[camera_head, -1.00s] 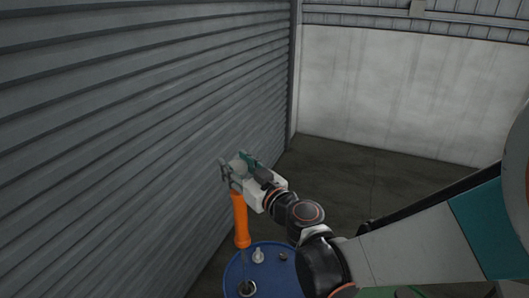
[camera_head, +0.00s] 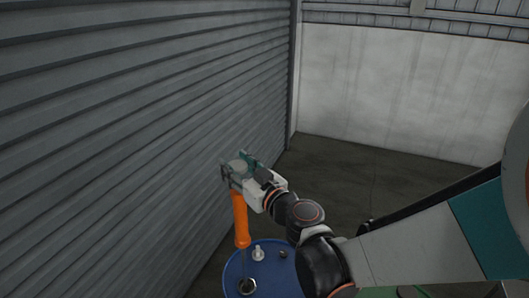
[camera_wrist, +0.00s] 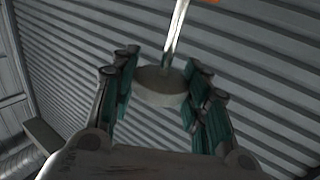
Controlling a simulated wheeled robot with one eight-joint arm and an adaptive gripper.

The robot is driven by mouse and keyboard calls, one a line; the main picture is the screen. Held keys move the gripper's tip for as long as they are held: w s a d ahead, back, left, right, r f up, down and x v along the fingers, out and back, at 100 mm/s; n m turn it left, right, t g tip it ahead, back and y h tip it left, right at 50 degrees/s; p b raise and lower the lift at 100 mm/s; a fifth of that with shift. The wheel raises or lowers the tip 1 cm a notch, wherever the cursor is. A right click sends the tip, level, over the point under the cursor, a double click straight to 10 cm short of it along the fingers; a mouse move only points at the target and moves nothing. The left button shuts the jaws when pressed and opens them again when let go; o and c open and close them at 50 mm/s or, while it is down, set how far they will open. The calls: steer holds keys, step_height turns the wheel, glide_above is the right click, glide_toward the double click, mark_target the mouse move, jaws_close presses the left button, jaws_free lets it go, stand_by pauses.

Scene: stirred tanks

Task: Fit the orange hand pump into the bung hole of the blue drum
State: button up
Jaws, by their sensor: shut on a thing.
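The orange hand pump (camera_head: 240,220) hangs nearly upright from my gripper (camera_head: 238,174) above the blue drum (camera_head: 265,268). In the wrist view, the pump's grey round knob (camera_wrist: 160,86) is between the teal finger pads of my gripper (camera_wrist: 163,92), which is shut on it. A pale rod runs from the knob toward an orange part at the top edge. The bung hole (camera_head: 247,287) is a dark ringed opening near the drum's front left edge, below the pump. A thin tube seems to run from the orange body toward it; whether its tip is inside, I cannot tell.
A pale fitting (camera_head: 258,253) and a small dark fitting (camera_head: 283,254) stand on the drum top. A grey ribbed wall (camera_head: 130,130) runs close along the left. Open dark floor (camera_head: 370,180) lies behind the arm. The drum's right side is hidden by my arm.

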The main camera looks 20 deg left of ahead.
steer(key=shift+f, duration=0.1)
steer(key=b, duration=0.6)
glide_above(245, 236)
steer(key=x, duration=0.2)
steer(key=shift+w+f, duration=0.15)
steer(key=shift+f, duration=2.85)
steer(key=shift+f+b, duration=3.4)
steer(key=shift+f, duration=0.5)
steer(key=shift+f+b, duration=4.4)
steer(key=shift+f, duration=0.55)
steer(key=shift+f+b, duration=0.45)
steer(key=shift+b, duration=0.05)
